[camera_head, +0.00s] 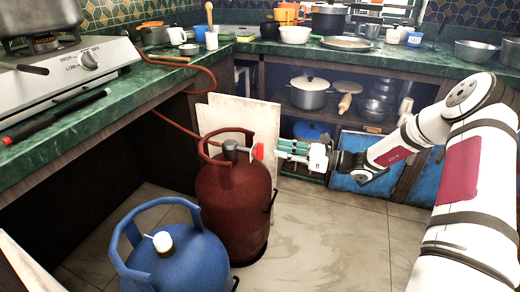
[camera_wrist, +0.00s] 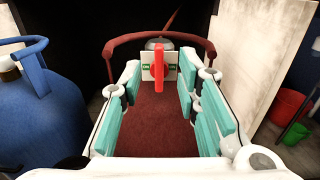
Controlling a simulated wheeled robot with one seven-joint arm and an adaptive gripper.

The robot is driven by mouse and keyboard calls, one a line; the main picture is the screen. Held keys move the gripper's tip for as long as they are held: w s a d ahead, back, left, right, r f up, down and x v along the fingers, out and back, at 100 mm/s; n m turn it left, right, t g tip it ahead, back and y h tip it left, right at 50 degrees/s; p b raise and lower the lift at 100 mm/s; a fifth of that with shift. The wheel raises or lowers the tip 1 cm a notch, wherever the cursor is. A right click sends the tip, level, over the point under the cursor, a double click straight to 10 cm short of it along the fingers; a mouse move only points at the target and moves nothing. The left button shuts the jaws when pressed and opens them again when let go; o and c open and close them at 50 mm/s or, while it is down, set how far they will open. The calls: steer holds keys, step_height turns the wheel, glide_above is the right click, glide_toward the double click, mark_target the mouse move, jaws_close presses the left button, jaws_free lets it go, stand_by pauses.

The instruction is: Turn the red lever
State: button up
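The red lever (camera_wrist: 159,67) stands upright on a pale plate with green labels, on the valve at the top of the dark red gas cylinder (camera_wrist: 155,122). In the head view the lever (camera_head: 258,151) shows at the right side of the grey regulator (camera_head: 231,149) on the red cylinder (camera_head: 232,205). My gripper (camera_head: 285,150) points left at the lever, with a small gap between. In the wrist view my gripper (camera_wrist: 160,88) is open, its teal pads spread on both sides of the lever's line, with nothing between them.
A blue gas cylinder (camera_head: 178,262) stands in front of the red one. The red cylinder's collar (camera_wrist: 112,50) curves around the valve. A hose (camera_head: 178,122) runs up to the counter (camera_head: 140,88). Pale boards (camera_head: 262,122) lean behind. Floor (camera_head: 330,235) to the right is clear.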

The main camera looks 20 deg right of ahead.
mark_target(263, 146)
steer(key=b+x, duration=0.2)
steer(key=x, duration=0.6)
jaws_close()
